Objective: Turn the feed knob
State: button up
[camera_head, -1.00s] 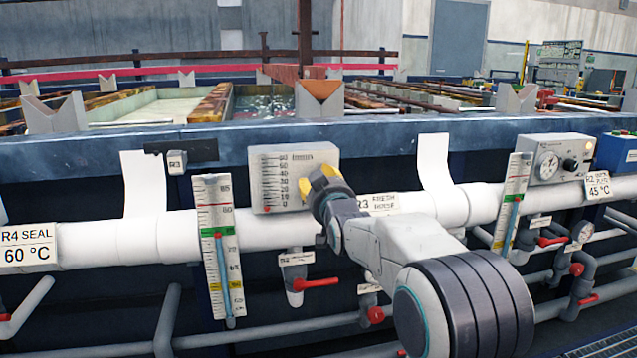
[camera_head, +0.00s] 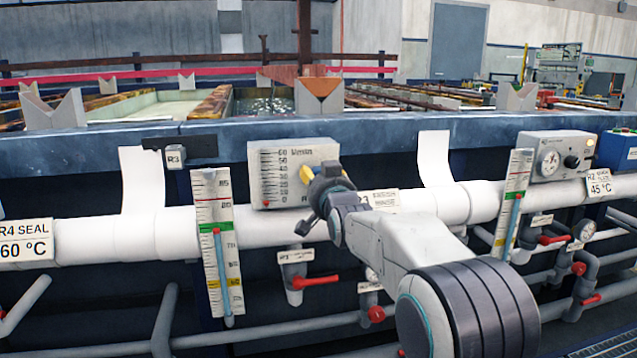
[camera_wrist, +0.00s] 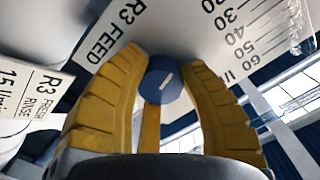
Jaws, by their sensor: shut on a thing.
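The feed knob (camera_wrist: 166,84) is a round blue cap with a short white mark, on the face of the R3 FEED box (camera_wrist: 190,28). In the head view this box (camera_head: 283,170) is a pale panel with a scale numbered up to 60 and a red marker near its low end. My gripper (camera_head: 318,182) is at the box's lower right and hides the knob there. In the wrist view my yellow fingers (camera_wrist: 162,92) close around the knob from both sides. The white mark slants slightly, rising to the right.
A white pipe (camera_head: 120,240) runs behind the box. A tall thermometer scale (camera_head: 217,245) stands to the left, and a red-handled valve (camera_head: 300,282) sits below. The R3 FRESH RINSE label (camera_wrist: 32,95) is beside my left finger. A gauge box (camera_head: 555,158) is farther right.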

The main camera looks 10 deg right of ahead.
jog(key=m+b, duration=0.1)
jog(key=m, duration=0.3)
jog(key=shift+r+m, duration=0.15)
jog(key=shift+m, duration=0.25)
dwell(0.4)
jog(key=o, duration=1.2)
jog(key=shift+w, duration=0.1)
jog(key=s, duration=1.2)
